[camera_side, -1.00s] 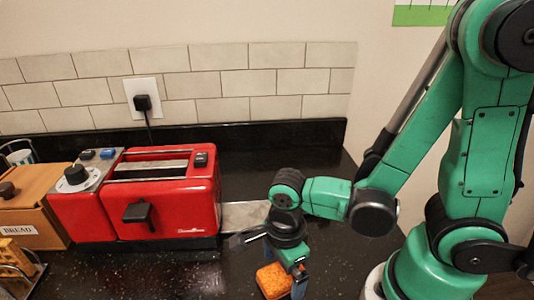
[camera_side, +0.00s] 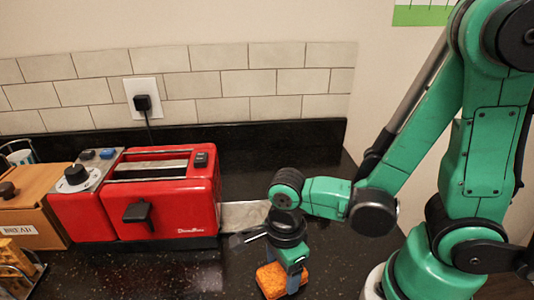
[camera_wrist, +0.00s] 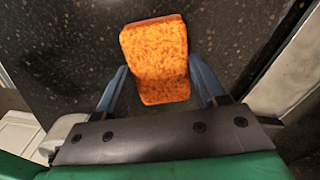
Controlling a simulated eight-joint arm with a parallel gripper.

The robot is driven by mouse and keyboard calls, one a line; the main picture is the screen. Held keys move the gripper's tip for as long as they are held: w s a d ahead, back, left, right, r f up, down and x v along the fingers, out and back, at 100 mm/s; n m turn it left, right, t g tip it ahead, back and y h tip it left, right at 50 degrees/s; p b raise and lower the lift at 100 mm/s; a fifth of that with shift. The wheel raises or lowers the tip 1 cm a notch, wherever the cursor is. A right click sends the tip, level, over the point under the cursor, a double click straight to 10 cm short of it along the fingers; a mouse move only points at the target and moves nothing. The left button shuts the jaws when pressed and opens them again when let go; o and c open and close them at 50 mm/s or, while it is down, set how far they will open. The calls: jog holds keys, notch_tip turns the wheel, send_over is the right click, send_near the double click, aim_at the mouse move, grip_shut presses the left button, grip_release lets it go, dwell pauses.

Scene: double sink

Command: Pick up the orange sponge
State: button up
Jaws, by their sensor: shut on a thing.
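The orange sponge (camera_side: 271,281) is on the black counter at the bottom centre of the side view, below my wrist. In the wrist view the sponge (camera_wrist: 156,58) sits between the two blue fingers of my gripper (camera_wrist: 160,88), which press on its left and right sides. My gripper (camera_side: 297,280) is shut on the sponge. In the side view, part of the sponge is hidden behind a finger. I cannot tell whether the sponge still touches the counter.
A red toaster (camera_side: 165,198) stands to the left, with a wooden bread box (camera_side: 38,207) and a rack (camera_side: 20,268) beyond it. A black plug (camera_side: 143,102) is in the wall socket. The dark counter (camera_side: 330,245) is clear right of the sponge.

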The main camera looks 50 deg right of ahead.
aim_at(282, 271)
notch_tip(282, 271, up, 20)
dwell(0.7)
jog(key=shift+f, duration=0.1)
